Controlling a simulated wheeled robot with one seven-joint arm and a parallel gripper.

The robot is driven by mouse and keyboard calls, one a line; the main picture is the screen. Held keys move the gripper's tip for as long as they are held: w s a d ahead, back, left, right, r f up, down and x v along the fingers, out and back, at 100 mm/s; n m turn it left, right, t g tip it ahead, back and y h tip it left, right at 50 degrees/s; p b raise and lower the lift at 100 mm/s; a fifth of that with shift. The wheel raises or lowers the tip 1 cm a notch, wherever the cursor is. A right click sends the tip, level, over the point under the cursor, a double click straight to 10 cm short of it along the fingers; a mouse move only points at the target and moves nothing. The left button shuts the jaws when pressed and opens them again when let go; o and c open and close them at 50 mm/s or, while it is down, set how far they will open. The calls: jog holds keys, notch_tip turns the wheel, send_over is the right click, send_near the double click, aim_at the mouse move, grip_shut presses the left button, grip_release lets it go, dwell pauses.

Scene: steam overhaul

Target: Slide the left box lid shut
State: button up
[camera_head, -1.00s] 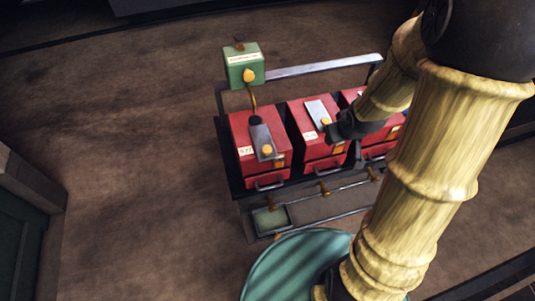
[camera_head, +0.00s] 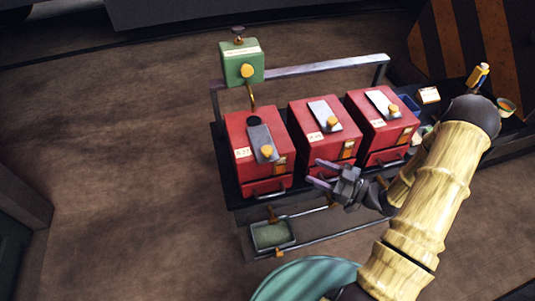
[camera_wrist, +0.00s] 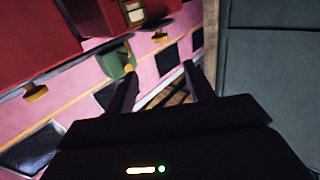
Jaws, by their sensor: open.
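The left box (camera_head: 246,180) is red, with a grey sliding lid (camera_head: 258,137) on its sloped top. The lid bears a yellow knob (camera_head: 267,151) near its front end. A dark round opening (camera_head: 254,121) shows uncovered behind the lid, under a curved brass spout (camera_head: 251,97). My gripper (camera_head: 318,173) is open and empty, in front of the middle box and to the right of the left box, with its fingers pointing left. It touches no lid. In the wrist view the open fingers (camera_wrist: 158,72) show against a pink-red surface; the left lid cannot be made out there.
The middle box (camera_head: 312,145) and right box (camera_head: 376,137) have similar lids with yellow knobs. A green tank (camera_head: 242,66) hangs above the left box on a metal frame rail (camera_head: 320,68). A small tray (camera_head: 272,235) sits low in front. Floor at left is clear.

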aim_at(272, 152)
jog(key=shift+a, duration=0.1)
jog(key=p+x, duration=0.3)
jog(key=x, duration=1.4)
jog(key=shift+w+a, duration=0.1)
jog(key=shift+a, duration=0.05)
